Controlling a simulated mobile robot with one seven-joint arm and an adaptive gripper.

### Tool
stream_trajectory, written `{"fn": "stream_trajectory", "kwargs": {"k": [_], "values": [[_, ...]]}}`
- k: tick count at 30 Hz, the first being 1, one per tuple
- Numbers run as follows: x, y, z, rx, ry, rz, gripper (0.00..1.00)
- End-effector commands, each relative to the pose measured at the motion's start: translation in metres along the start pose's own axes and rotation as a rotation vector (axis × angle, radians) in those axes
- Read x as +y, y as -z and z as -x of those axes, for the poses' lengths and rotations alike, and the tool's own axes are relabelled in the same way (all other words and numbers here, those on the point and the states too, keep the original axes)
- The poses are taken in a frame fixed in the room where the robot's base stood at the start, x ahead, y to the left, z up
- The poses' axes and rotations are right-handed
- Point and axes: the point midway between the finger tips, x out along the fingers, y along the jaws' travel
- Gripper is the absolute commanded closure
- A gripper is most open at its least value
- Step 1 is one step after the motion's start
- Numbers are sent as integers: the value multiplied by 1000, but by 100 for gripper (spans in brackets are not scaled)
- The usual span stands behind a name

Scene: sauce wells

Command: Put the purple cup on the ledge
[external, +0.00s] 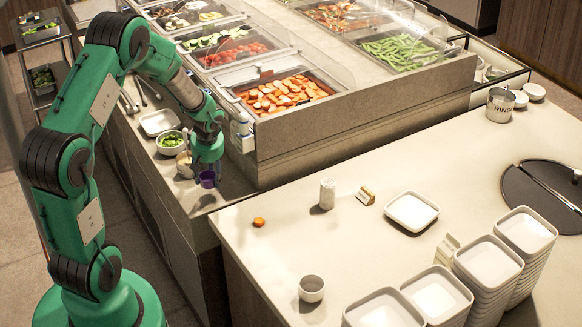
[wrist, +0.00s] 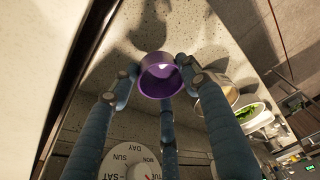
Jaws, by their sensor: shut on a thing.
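The purple cup (external: 208,180) is in my gripper (external: 207,160), at the near end of the narrow ledge (external: 188,196) along the salad bar's left side. In the wrist view my gripper's blue fingers (wrist: 163,76) are closed around the purple cup (wrist: 160,82), whose opening faces the camera. Speckled ledge (wrist: 112,72) surface shows past the cup, with a shadow on it. The cup hangs over or very near the ledge. I cannot tell whether its base touches.
A bowl of greens (external: 171,142) and a white tray (external: 160,122) stand farther along the ledge. A tan-filled cup (wrist: 222,98) is close beside the fingers. The salad bar's wall (external: 262,158) rises to the right. The front counter (external: 265,270) has much clear room.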

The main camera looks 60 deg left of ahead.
Motion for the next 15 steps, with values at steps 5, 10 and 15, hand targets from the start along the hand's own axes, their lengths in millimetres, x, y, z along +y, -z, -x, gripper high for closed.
{"fn": "stream_trajectory", "kwargs": {"k": [5,10,15], "values": [[-1,-3,-9,-1,1,0,80],[-1,-8,-27,-1,1,-1,80],[0,-10,-34,-1,0,0,80]]}}
